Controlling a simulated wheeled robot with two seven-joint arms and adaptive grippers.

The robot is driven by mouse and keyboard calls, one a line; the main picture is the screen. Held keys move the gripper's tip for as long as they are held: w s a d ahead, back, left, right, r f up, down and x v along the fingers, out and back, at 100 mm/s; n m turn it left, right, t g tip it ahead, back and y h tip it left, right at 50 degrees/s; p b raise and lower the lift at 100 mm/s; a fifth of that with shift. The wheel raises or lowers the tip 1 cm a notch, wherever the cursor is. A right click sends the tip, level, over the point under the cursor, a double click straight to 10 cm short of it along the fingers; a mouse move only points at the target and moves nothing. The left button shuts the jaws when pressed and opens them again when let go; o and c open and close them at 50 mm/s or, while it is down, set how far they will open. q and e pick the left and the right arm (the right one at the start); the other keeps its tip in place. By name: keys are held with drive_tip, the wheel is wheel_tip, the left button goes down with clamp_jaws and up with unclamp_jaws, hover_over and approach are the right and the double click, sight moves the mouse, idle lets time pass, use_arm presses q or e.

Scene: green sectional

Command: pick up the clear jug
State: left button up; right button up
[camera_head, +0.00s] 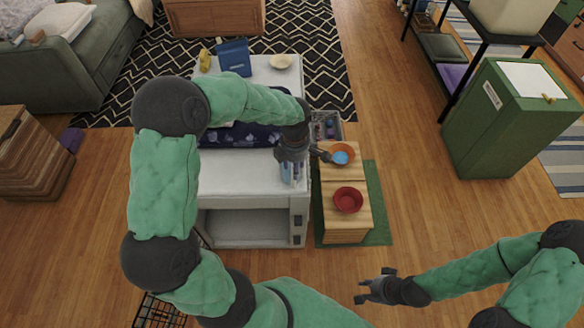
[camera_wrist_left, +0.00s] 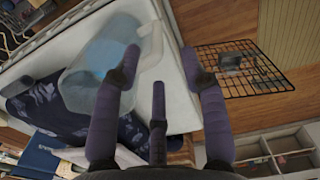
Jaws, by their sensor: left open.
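The clear jug (camera_wrist_left: 88,82) is see-through with a bluish tint and stands near the edge of the white table. Its pale handle (camera_wrist_left: 151,44) points toward my left gripper's fingers (camera_wrist_left: 160,62), which are spread with the handle between or behind them; I cannot tell whether they touch it. In the head view the jug (camera_head: 291,173) shows only partly below my left gripper (camera_head: 302,158), which hides the rest. My right gripper (camera_head: 373,286) is open and empty, over the floor at lower right.
The white table (camera_head: 240,165) also bears a dark blue floral cloth (camera_head: 235,134), a blue box (camera_head: 234,57) and a cream bowl (camera_head: 281,61). A black wire rack (camera_wrist_left: 240,68) lies beyond the table edge.

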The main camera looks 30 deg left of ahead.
use_arm(q)
drive_tip(key=f+b, duration=0.1)
drive_tip(key=f, duration=0.3)
drive_tip(key=f+b, duration=0.1)
drive_tip(key=f, duration=0.1)
drive_tip(key=shift+w+a+b, duration=0.15)
drive_tip(key=shift+a+b, duration=0.1)
drive_tip(key=shift+b, duration=0.05)
drive_tip(key=shift+r, duration=0.15)
clamp_jaws()
